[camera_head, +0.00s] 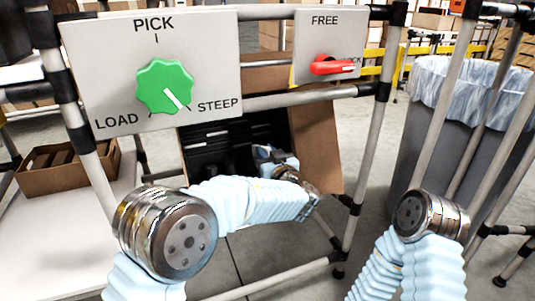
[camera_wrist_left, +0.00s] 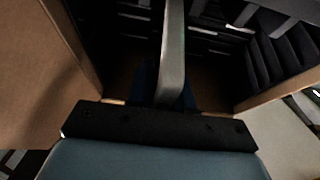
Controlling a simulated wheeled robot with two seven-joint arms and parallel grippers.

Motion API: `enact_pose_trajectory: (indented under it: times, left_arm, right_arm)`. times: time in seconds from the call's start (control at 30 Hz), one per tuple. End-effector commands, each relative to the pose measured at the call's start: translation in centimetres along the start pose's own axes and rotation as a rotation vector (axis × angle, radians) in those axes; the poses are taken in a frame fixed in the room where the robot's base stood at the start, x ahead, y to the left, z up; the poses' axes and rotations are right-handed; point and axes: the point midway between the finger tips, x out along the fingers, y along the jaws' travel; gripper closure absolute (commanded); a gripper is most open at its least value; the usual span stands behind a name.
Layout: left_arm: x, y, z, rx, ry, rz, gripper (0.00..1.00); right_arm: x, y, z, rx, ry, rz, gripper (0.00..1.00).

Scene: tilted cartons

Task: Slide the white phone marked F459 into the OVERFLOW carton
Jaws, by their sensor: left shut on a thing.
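My left gripper (camera_head: 268,158) reaches into a tilted brown carton (camera_head: 316,140) under the sign panels. In the left wrist view its dark fingers (camera_wrist_left: 168,92) are shut on a pale grey-white slab (camera_wrist_left: 172,50), seen edge-on, which looks like the white phone. No F459 mark shows. The slab points into the carton, between its left wall (camera_wrist_left: 72,50) and right wall (camera_wrist_left: 282,90). Dark slabs (camera_wrist_left: 270,50) stand in rows inside, beside and beyond it. No OVERFLOW label is readable. My right gripper is out of view; only part of that arm shows.
A panel with a green knob (camera_head: 164,86) reads PICK, LOAD and STEEP; its pointer is towards STEEP. A red lever (camera_head: 333,66) is on the FREE panel. A pipe frame (camera_head: 372,130) surrounds the carton. A lined grey bin (camera_head: 450,130) stands right; a small carton (camera_head: 65,180) is left.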

Motion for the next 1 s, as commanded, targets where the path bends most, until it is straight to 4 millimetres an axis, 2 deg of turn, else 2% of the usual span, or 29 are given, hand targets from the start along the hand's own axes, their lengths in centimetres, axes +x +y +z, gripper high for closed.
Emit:
enact_pose_trajectory:
  times: [0.47, 1.0]
  left_arm:
    - [0.1, 0.0, 0.0, -0.001, 0.001, 0.000, 1.00]
    - [2.0, 0.0, 1.1, -0.001, 0.001, 0.000, 1.00]
  right_arm:
    - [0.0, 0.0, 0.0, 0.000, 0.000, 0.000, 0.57]
    - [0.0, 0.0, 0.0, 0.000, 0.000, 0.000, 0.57]
